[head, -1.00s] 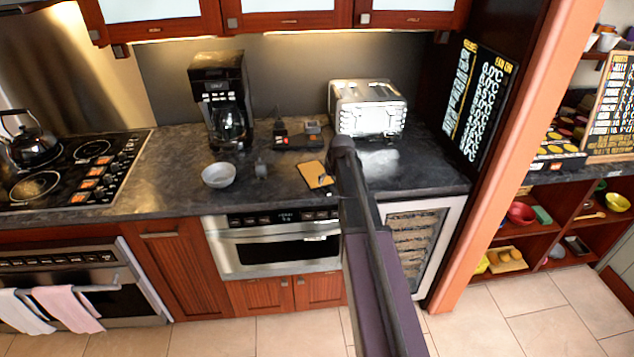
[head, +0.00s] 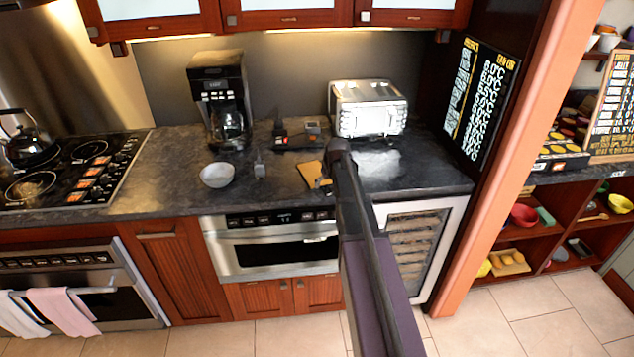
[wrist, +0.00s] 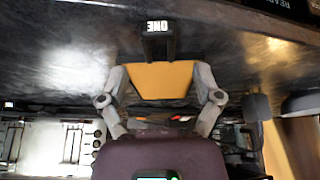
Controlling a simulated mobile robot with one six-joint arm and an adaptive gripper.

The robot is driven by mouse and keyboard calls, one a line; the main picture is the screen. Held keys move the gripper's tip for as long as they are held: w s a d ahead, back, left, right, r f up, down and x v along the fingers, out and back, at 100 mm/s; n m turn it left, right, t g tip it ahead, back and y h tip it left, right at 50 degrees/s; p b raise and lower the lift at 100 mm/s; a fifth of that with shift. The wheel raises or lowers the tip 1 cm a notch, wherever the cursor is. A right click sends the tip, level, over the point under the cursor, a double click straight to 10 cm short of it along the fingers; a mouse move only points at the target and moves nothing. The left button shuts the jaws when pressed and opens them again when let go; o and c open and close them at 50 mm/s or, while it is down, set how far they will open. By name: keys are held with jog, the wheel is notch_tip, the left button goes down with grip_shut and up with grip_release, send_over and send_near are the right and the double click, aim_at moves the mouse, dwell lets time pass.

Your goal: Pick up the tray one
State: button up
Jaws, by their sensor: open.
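A flat tan board (head: 308,172) lies on the dark counter left of my arm in the head view. In the wrist view the tan board (wrist: 160,88) shows between my fingers, with a black block (wrist: 157,42) at its end. White letters on the block read ONE. My gripper (wrist: 161,76) is open, one grey finger on each side of the tan board. I cannot tell whether the fingers touch it. In the head view, my arm hides most of the gripper, and a small dark part overlaps the board's right corner.
A white bowl (head: 217,174) and small grey item (head: 259,167) stand left of the board. Behind are a toaster (head: 368,108), a coffee maker (head: 222,95) and small dark items (head: 296,135). A built-in oven (head: 272,247) sits below the counter edge.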

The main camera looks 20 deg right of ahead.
jog(key=shift+b+x, duration=0.65)
jog(key=shift+x, duration=0.35)
grip_shut()
